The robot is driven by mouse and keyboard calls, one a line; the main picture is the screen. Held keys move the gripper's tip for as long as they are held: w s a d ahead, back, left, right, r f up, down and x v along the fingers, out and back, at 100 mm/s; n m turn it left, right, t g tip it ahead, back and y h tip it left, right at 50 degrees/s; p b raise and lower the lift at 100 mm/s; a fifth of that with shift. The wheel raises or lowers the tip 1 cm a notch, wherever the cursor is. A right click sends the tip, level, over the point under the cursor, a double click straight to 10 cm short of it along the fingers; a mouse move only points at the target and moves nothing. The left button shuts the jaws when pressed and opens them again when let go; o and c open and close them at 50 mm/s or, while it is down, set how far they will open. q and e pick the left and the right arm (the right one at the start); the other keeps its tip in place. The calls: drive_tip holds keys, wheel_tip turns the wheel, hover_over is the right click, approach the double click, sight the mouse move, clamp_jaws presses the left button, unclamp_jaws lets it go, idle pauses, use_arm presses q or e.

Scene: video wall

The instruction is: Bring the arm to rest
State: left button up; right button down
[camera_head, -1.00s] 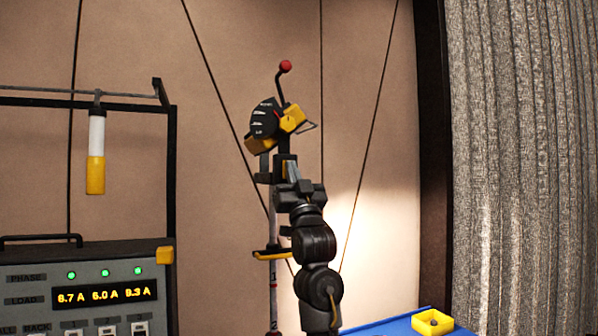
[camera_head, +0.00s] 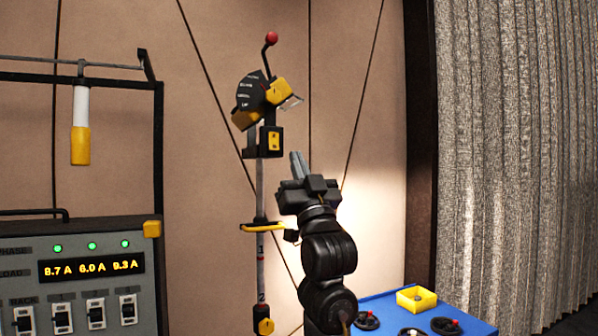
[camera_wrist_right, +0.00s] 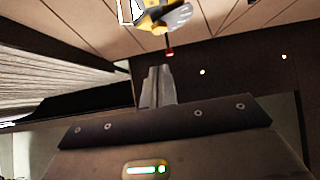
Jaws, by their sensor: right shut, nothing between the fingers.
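My right arm (camera_head: 330,255) rises from the bottom of the head view. Its gripper (camera_head: 297,166) points upward, its fingers shut and empty, in front of the wall. It is to the right of and a little below a black and yellow lever unit (camera_head: 262,98) with a red knob (camera_head: 271,38), apart from it in the picture. In the right wrist view the shut fingers (camera_wrist_right: 158,86) show, with part of the yellow unit (camera_wrist_right: 160,17) and the red knob (camera_wrist_right: 170,53) beyond them. My left gripper is not in view.
A grey panel (camera_head: 90,235) with a lit readout, green lamps and switches stands at left. A white and yellow cylinder (camera_head: 81,125) hangs above it. A blue surface (camera_head: 385,300) with a yellow tray (camera_head: 416,299) and several knobs is at lower right. A grey curtain (camera_head: 510,150) hangs at right.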

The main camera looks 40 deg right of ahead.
drive_tip(key=shift+d, duration=0.1)
idle(0.5)
